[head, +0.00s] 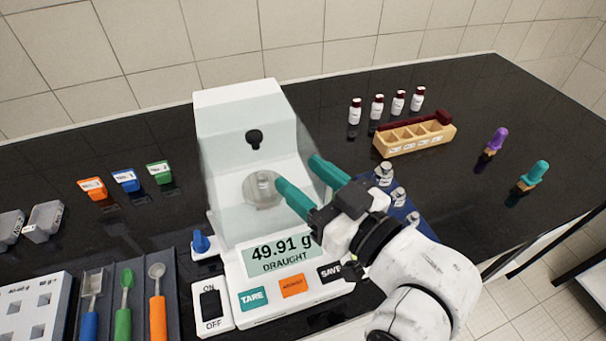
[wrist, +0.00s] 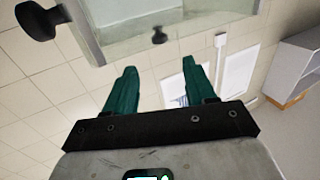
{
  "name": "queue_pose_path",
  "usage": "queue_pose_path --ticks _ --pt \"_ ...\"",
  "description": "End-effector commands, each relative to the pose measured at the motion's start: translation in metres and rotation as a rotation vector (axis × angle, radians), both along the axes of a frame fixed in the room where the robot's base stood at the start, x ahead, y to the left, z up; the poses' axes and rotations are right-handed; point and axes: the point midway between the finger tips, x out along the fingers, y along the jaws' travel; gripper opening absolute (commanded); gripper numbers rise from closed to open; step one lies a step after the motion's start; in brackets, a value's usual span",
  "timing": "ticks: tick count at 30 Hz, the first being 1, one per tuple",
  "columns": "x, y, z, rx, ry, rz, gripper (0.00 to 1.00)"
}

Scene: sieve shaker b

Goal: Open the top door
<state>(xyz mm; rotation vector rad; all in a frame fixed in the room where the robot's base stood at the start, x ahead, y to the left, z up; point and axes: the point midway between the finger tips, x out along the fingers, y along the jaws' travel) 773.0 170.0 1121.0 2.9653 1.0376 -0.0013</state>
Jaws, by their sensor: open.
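A white balance (head: 215,120) with a clear draught shield stands at the middle of the counter. A black knob (head: 254,138) shows on its upper part; I cannot tell exactly how it joins the top door. The door looks shut. A small metal weight (head: 263,181) sits on the round pan inside. My gripper (head: 298,173), with teal fingers, is open and empty by the right side of the shield, apart from the knob. In the wrist view, the fingers (wrist: 160,68) point toward a glass-edged panel (wrist: 120,32). A large black knob (wrist: 36,20) is at upper left, a smaller one (wrist: 159,36) nearer the middle.
The display (head: 280,255) reads 49.91 g DRAUGHT. Metal weights (head: 399,197) stand right of my gripper. A wooden rack (head: 414,137) and several vials (head: 377,107) are behind. Scoops (head: 157,295) lie front left; coloured labelled blocks (head: 125,180) stand left. Open counter lies behind the balance's right side.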

Motion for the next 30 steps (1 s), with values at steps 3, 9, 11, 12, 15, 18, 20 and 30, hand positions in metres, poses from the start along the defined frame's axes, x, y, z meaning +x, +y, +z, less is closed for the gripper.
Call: queue_pose_path --ticks 3,9,11,12,15,18,20,30 --pt "0.000 0.000 0.000 0.002 0.001 0.000 0.54" --pt "0.004 0.001 0.007 0.101 0.102 -0.001 0.54" --pt "0.007 0.001 0.011 0.169 0.173 -0.004 0.54" --pt "0.008 0.001 0.014 0.222 0.227 -0.006 0.54" --pt "0.012 0.001 0.021 0.363 0.368 -0.020 0.54" --pt "0.016 0.001 0.028 0.513 0.513 -0.042 0.54" --pt "0.018 0.001 0.032 0.609 0.603 -0.058 0.54" --pt "0.025 0.001 0.050 1.214 1.131 -0.188 0.54"
